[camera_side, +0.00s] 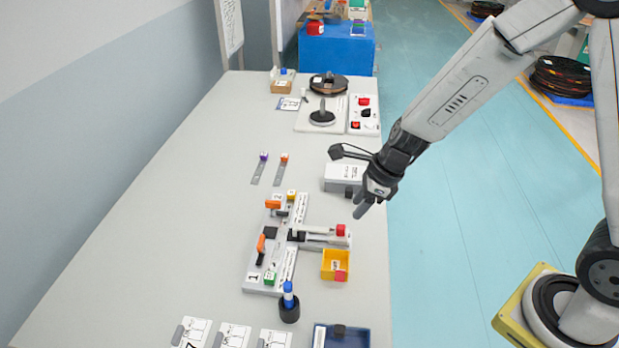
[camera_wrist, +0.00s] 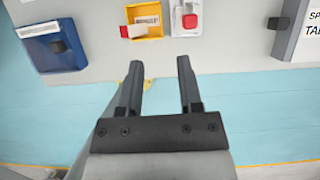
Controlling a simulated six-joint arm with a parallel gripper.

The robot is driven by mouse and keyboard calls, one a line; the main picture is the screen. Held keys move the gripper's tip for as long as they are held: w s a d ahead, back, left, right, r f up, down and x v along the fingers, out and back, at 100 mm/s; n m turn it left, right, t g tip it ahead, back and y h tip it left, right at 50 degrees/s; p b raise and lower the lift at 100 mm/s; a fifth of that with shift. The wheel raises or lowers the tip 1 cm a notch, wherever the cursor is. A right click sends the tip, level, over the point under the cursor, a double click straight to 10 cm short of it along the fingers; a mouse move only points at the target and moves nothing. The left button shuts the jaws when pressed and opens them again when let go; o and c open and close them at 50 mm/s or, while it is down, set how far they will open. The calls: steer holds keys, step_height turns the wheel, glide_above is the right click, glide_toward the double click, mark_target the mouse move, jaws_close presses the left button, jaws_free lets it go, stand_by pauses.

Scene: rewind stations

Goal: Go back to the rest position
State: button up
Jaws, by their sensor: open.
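My gripper (camera_side: 363,207) hangs above the right edge of the grey table (camera_side: 190,190) in the side view. In the wrist view its two dark fingers (camera_wrist: 160,85) stand apart with nothing between them. The table edge and the blue floor lie beneath the fingers there. My gripper is apart from the things on the table.
A yellow bin (camera_side: 335,265) holding a red-topped piece and a fixture with a red knob (camera_side: 341,230) stand near my gripper. A blue tray (camera_wrist: 52,45), a grey box (camera_side: 343,177) and a marker in a dark holder (camera_side: 289,308) also stand there.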

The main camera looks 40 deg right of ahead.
steer(key=s+d+r+n+h, duration=0.1)
steer(key=s+n, duration=0.4)
steer(key=n, duration=0.8)
steer(key=s+d+r+n+h, duration=0.2)
steer(key=s+d+n, duration=0.2)
steer(key=n, duration=0.9)
steer(key=shift+s+d+r+n+g, duration=0.2)
steer(key=shift+s+r+n+g, duration=0.15)
steer(key=shift+s, duration=0.5)
